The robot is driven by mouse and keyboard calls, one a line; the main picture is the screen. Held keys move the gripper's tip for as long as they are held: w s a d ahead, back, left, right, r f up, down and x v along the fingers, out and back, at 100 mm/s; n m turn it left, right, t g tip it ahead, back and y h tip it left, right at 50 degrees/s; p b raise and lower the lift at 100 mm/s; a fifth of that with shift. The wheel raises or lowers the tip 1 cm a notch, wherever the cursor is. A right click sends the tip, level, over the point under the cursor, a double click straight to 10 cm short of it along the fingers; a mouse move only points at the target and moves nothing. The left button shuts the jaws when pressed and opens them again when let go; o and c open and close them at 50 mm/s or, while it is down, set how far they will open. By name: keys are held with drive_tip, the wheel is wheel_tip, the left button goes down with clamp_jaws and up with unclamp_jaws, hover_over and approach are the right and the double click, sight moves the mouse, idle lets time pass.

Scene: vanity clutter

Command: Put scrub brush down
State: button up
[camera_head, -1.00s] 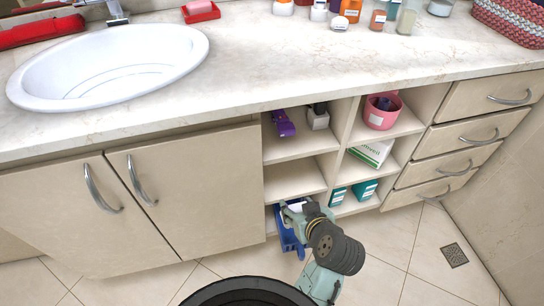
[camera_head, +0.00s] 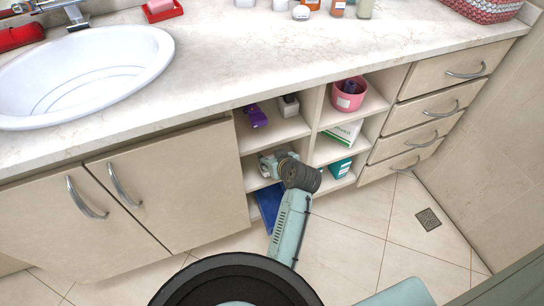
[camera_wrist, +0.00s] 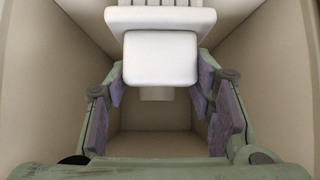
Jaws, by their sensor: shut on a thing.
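The scrub brush (camera_wrist: 160,57) is white, with a blocky rounded body and a ribbed part at the top of the wrist view. It sits between the purple-padded fingers of my gripper (camera_wrist: 160,85), which is shut on it. In the head view my gripper (camera_head: 272,163) is at the middle compartment (camera_head: 249,178) of the left shelf column, and the brush cannot be made out clearly there. Beige compartment walls surround the fingers in the wrist view. I cannot tell whether the brush touches the shelf.
A blue object (camera_head: 268,205) is in the compartment below. A purple item (camera_head: 255,115) and a small grey-white holder (camera_head: 289,106) stand above. A pink pot (camera_head: 348,95), a white-green box (camera_head: 342,133) and a teal box (camera_head: 341,168) fill the right column.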

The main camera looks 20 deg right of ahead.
drive_tip(key=shift+f, duration=0.3)
drive_tip(key=shift+f, duration=0.1)
drive_tip(key=shift+f, duration=0.15)
drive_tip(key=o, duration=1.6)
drive_tip(key=shift+r, duration=0.35)
drive_tip(key=shift+s+r, duration=0.1)
drive_tip(key=shift+s, duration=0.25)
drive_tip(key=b+v, duration=0.1)
drive_tip(key=v, duration=1)
drive_tip(key=shift+r+b, duration=0.2)
drive_tip(key=shift+b, duration=0.15)
